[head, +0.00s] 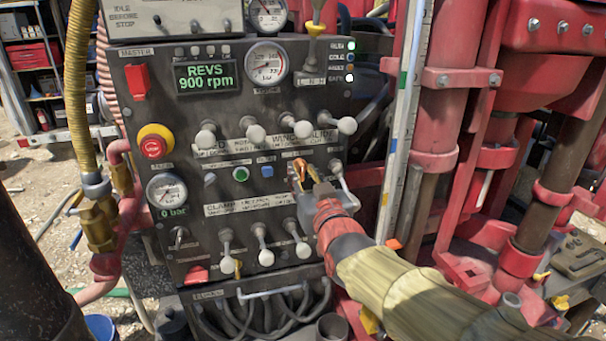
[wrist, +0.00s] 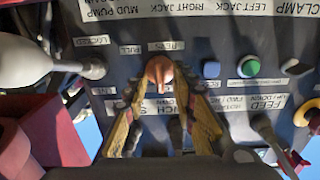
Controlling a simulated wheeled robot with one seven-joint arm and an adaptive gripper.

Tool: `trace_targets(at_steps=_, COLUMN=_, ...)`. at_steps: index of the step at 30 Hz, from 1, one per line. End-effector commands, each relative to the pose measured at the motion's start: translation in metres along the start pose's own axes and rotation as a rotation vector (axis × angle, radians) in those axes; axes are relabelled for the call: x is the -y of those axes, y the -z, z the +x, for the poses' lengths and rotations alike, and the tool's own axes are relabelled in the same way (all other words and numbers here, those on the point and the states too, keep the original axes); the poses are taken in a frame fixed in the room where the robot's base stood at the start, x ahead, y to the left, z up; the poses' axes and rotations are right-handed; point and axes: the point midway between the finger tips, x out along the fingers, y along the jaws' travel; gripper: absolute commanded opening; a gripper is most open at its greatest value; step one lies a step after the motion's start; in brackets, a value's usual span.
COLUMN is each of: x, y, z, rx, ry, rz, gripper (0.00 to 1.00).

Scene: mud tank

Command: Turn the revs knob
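The revs knob (wrist: 160,70) is a small orange knob on the dark control panel, under an upside-down label in the wrist view. My gripper (wrist: 161,84) has its two yellow-brown fingers spread, one on each side of the knob. Narrow gaps seem to show between the fingertips and the knob; contact is not clear. In the head view my gripper (head: 307,172) is at the right part of the panel (head: 215,130), its fingers largely covering the knob. The green display (head: 208,77) reads REVS 900 rpm.
White-knobbed levers (head: 255,133) stand in a row above my gripper, with more levers (head: 262,240) below left. A green button (head: 240,174) and blue button (head: 267,171) sit to the left. A red emergency stop (head: 154,147) is further left. Red machinery (head: 445,120) stands right.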

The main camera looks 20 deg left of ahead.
Motion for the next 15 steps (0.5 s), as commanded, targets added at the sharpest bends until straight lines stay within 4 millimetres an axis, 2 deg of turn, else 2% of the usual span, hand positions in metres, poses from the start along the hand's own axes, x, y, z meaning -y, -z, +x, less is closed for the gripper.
trace_targets(at_steps=11, x=-0.0001, y=0.0001, z=0.0058, rx=0.000, ry=0.000, rz=0.000, gripper=0.27)
trace_targets(at_steps=15, x=-0.0001, y=0.0001, z=0.0057, rx=0.000, ry=0.000, rz=0.000, gripper=0.19)
